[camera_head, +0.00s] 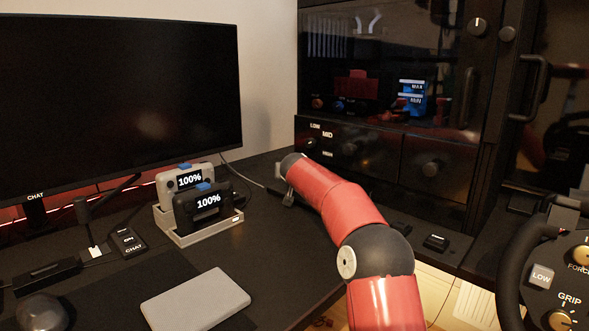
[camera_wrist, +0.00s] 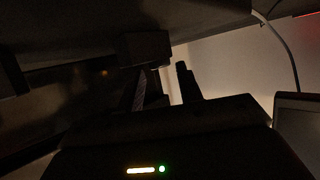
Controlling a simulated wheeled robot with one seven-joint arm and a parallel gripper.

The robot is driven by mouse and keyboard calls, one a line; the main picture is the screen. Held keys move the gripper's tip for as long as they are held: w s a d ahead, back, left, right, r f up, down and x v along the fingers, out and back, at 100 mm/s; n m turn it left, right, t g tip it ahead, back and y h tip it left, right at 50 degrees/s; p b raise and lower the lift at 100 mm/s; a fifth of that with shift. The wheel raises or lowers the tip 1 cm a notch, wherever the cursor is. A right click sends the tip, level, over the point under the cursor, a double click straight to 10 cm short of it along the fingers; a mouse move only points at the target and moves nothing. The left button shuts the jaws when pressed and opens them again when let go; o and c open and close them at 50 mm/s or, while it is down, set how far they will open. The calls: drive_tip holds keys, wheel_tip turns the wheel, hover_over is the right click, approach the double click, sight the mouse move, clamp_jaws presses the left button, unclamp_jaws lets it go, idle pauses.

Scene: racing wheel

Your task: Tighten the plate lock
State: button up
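My gripper (camera_wrist: 165,85) shows in the dark wrist view. Its two dark fingers stand apart with a pale gap between them, and I see nothing clearly held. A dark block (camera_wrist: 146,48) lies just beyond the fingertips; I cannot tell what it is or whether a finger touches it. In the head view my red arm reaches away over the desk, and its far end is by the dark cabinet, with the fingers mostly hidden. I cannot identify the plate lock in either view.
A black steering wheel (camera_head: 516,262) with labelled knobs stands at the right. The dark cabinet (camera_head: 405,160) has knobs and handles. Two devices reading 100% sit in a pale dock (camera_head: 212,234). A monitor (camera_head: 110,95) stands left; a grey slab (camera_head: 196,301) lies on the desk.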

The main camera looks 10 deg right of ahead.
drive_tip(key=shift+p+x, duration=0.35)
drive_tip(key=shift+x, duration=0.95)
drive_tip(key=shift+c, duration=0.2)
drive_tip(key=c, duration=0.7)
drive_tip(key=shift+a+f+m+h+b, duration=0.2)
drive_tip(key=shift+m+h+b, duration=0.3)
drive_tip(key=shift+b, duration=0.3)
drive_tip(key=shift+a+m+h, duration=0.1)
drive_tip(key=shift+m+h, duration=0.3)
drive_tip(key=shift+h, duration=0.1)
drive_tip(key=shift+w+r+m+g+h+p, duration=0.1)
drive_tip(key=shift+r+m+g+h+p, duration=0.1)
drive_tip(key=shift+m+g+h+p, duration=0.35)
drive_tip(key=shift+r+m+g+h+p, duration=0.25)
drive_tip(key=shift+m+g+h+p, duration=0.1)
drive_tip(key=shift+m+h+p, duration=0.25)
drive_tip(key=shift+f+m+h, duration=0.2)
drive_tip(key=shift+m+h, duration=0.15)
drive_tip(key=shift+h, duration=0.1)
